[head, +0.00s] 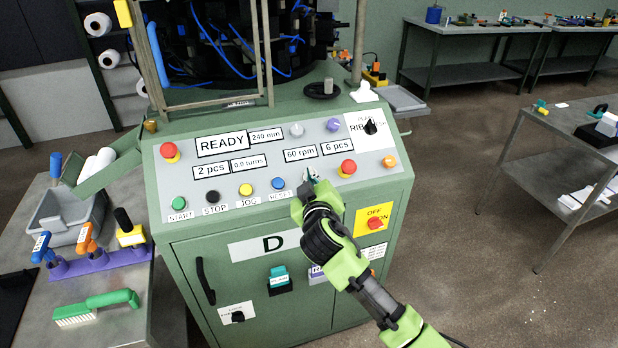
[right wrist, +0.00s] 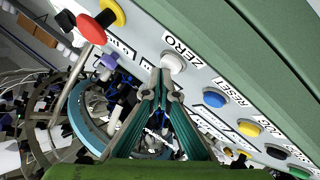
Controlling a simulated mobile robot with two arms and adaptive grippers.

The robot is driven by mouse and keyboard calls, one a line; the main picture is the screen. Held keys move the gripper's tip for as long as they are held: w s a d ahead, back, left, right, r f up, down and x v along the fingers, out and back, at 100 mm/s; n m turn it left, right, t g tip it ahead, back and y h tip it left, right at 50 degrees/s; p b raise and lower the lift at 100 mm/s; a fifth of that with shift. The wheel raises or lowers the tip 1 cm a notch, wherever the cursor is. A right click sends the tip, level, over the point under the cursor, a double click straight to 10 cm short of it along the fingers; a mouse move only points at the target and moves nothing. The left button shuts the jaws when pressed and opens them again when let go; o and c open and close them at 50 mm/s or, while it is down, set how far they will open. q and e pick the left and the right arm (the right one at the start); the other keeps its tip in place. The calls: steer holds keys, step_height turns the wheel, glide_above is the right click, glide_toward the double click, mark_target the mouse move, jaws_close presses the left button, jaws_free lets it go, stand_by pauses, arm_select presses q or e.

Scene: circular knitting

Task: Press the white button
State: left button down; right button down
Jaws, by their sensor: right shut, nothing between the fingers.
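The white button (right wrist: 173,62), labelled ZERO, sits at the end of the lower button row, past the blue button (right wrist: 214,99). In the head view my right gripper (head: 311,178) covers most of its place on the sloped panel (head: 225,180), right of the blue button. In the right wrist view the shut fingertips (right wrist: 164,78) are right at the button's edge, overlapping its lower side. I cannot tell whether they touch it. Nothing is held between the fingers. My left gripper is not in view.
Yellow (head: 245,190), black (head: 212,197) and green (head: 179,203) buttons continue the row leftward. Red mushroom buttons (head: 347,168) (head: 169,151) and an orange button (head: 389,161) are nearby.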

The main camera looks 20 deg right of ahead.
steer(key=shift+f, duration=0.1)
stand_by(0.4)
steer(key=shift+w+f+b, duration=0.2)
steer(key=shift+f+b, duration=0.05)
steer(key=shift+b, duration=0.1)
